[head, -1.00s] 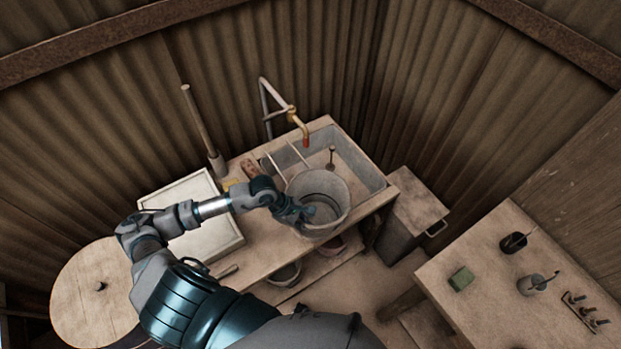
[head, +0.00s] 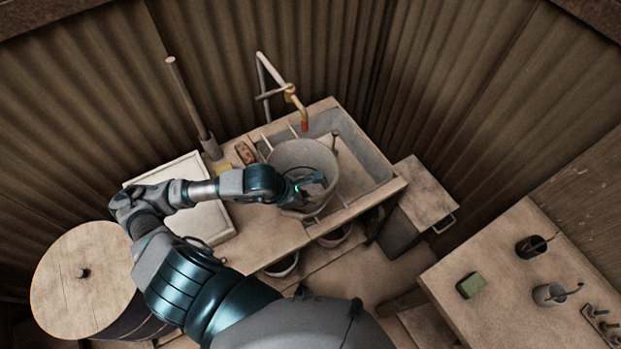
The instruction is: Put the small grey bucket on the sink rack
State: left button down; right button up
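The small grey bucket (head: 300,153) is at the left part of the sink (head: 362,160), over the rack bars (head: 265,141). Its mouth faces up. Whether its base rests on the bars is hidden. My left gripper (head: 312,186) is at the bucket's near side, with its fingers over the near rim and mouth. I cannot tell whether the fingers are closed on the rim or spread apart. My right gripper is out of view.
A tap (head: 292,95) rises behind the bucket. A white tray (head: 215,222) lies left on the counter, with an upright pole (head: 186,95) behind it. Bowls (head: 284,268) sit under the counter.

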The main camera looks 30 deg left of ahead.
pick_arm(q)
jog(key=w+a+f+b, duration=0.3)
jog(key=w+a+f, duration=0.1)
jog(key=w, duration=0.6)
jog(key=c, duration=1.3)
grip_release()
jog(key=shift+a+f, duration=0.25)
jog(key=shift+a, duration=0.2)
jog(key=v, duration=0.8)
jog(key=d+v, duration=0.1)
jog(key=v, duration=0.2)
jog(key=shift+s+a+r+b, duration=0.15)
jog(key=shift+r+b, duration=0.2)
jog(key=shift+r, duration=0.2)
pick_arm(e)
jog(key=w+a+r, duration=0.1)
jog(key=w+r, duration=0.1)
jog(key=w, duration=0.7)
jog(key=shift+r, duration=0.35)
